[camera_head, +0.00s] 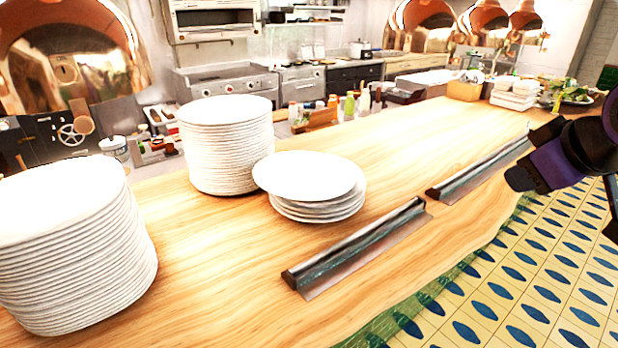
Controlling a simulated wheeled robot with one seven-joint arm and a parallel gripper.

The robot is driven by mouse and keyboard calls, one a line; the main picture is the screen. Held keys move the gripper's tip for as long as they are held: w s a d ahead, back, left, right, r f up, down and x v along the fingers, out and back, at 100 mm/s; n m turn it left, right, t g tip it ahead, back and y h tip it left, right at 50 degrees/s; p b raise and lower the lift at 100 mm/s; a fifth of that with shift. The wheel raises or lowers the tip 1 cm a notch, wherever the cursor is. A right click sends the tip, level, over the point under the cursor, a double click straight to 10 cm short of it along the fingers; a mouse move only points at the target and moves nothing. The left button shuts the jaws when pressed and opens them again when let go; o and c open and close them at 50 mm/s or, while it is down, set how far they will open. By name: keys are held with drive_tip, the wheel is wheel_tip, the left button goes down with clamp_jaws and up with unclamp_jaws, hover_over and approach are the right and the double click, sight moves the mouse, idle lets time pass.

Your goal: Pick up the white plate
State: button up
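White plates stand in three stacks on the wooden counter (395,150). A short stack of a few plates is at the middle, and its top white plate (308,176) sits shifted left and slightly tilted over the plates below (320,212). A tall stack (228,150) stands just behind it to the left, and another tall stack (70,250) fills the lower left. The dark and purple end of my arm, with my gripper (524,178), shows at the right edge, well apart from the plates. Its fingers cannot be made out, and nothing held is visible.
Two metal rail holders (355,245) (485,168) lie along the counter's front edge, right of the short stack. Bottles and a wooden caddy (316,119) stand behind. White containers (515,92) are at the far right. Patterned tile (530,270) covers the lower right.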

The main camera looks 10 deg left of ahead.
drive_tip(key=w+a+f+n+y, duration=0.1)
drive_tip(key=w+a+f+n, duration=0.2)
drive_tip(key=w+a+n, duration=0.15)
drive_tip(key=n+t+y, duration=0.1)
drive_tip(key=n+y, duration=0.7)
drive_tip(key=n, duration=0.4)
approach(300, 197)
drive_tip(key=shift+n+t, duration=0.25)
drive_tip(key=shift+t, duration=0.05)
drive_tip(key=shift+f+x, duration=0.15)
drive_tip(key=shift+x, duration=2.4)
drive_tip(key=shift+f+x, duration=0.15)
drive_tip(key=shift+x, duration=2.45)
drive_tip(key=shift+s+r, duration=0.1)
drive_tip(key=shift+s, duration=0.1)
clamp_jaws()
